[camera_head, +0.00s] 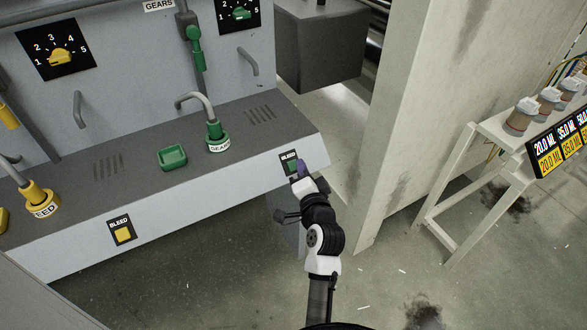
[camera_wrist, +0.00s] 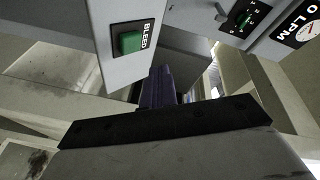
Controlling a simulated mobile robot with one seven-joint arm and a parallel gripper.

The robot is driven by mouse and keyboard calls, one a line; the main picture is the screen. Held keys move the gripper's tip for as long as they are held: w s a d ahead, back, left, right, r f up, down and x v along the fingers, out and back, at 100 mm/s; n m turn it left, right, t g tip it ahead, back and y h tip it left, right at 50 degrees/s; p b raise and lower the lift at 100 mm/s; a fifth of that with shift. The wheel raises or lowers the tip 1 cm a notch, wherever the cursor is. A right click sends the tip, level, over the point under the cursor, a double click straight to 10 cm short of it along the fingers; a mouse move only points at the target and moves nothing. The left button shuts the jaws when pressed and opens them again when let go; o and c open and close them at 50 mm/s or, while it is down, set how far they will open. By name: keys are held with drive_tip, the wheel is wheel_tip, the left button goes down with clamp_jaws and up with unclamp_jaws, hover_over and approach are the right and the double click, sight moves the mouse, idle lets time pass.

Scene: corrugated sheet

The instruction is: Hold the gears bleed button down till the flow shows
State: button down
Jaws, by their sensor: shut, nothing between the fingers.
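The gears bleed button (camera_head: 292,168) is green, on a black BLEED plate at the right end of the bench's front face. It shows in full in the wrist view (camera_wrist: 131,42). My gripper (camera_head: 301,167) has its purple fingers shut with nothing between them. In the wrist view the fingertips (camera_wrist: 163,74) are below and right of the button, apart from it in the picture; I cannot tell the depth gap. The green GEARS spout (camera_head: 214,135) stands on the bench top, beside a green tray (camera_head: 172,157). No flow is visible at it.
A yellow bleed button (camera_head: 123,233) is farther left on the same face. A green dial (camera_head: 240,13) and a yellow dial (camera_head: 60,56) are on the back panel. A pale wall panel (camera_head: 408,110) and a stand with jars (camera_head: 522,115) are at right. Floor is open below.

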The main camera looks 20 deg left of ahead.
sight(293, 160)
drive_tip(key=shift+w+a+f+b, duration=0.15)
drive_tip(key=shift+w+a+f, duration=0.2)
drive_tip(key=shift+a+f, duration=0.15)
drive_tip(key=shift+w+a+f+b, duration=0.15)
drive_tip(key=shift+w+a+f, duration=0.2)
drive_tip(key=shift+f, duration=0.2)
idle(1.4)
drive_tip(key=shift+w+a+f, duration=0.15)
drive_tip(key=shift+a+f, duration=0.05)
drive_tip(key=shift+f, duration=0.1)
drive_tip(key=shift+w+a+f, duration=0.15)
drive_tip(key=shift+a+f, duration=0.1)
drive_tip(key=shift+f, duration=0.05)
idle(1.7)
idle(0.5)
drive_tip(key=shift+s+d+r, duration=0.35)
drive_tip(key=shift+d+r, duration=0.1)
drive_tip(key=shift+r, duration=0.15)
drive_tip(key=s+d+r+p, duration=0.2)
drive_tip(key=r, duration=0.1)
drive_tip(key=shift+d+r, duration=0.25)
drive_tip(key=shift+d, duration=0.15)
